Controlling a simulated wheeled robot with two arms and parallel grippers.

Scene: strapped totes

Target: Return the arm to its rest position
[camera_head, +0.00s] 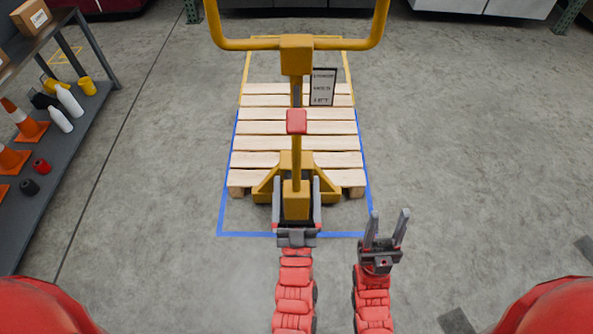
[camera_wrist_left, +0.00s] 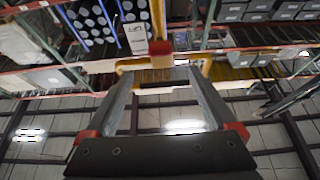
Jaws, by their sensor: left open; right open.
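My left gripper (camera_head: 297,185) is open in the head view, its two fingers pointing away from me. They appear on either side of the base of the yellow pallet jack's post (camera_head: 297,150); I cannot tell whether they touch it. Yellow jack parts (camera_wrist_left: 160,77) show beyond the fingertips. My right gripper (camera_head: 390,215) is open and empty over bare floor, to the right of the left one.
A wooden pallet (camera_head: 335,128) lies inside a floor outline of blue and yellow tape behind the jack post. A shelf (camera_head: 68,130) with cones and bottles stands at left. The floor to the right (camera_head: 480,150) is clear.

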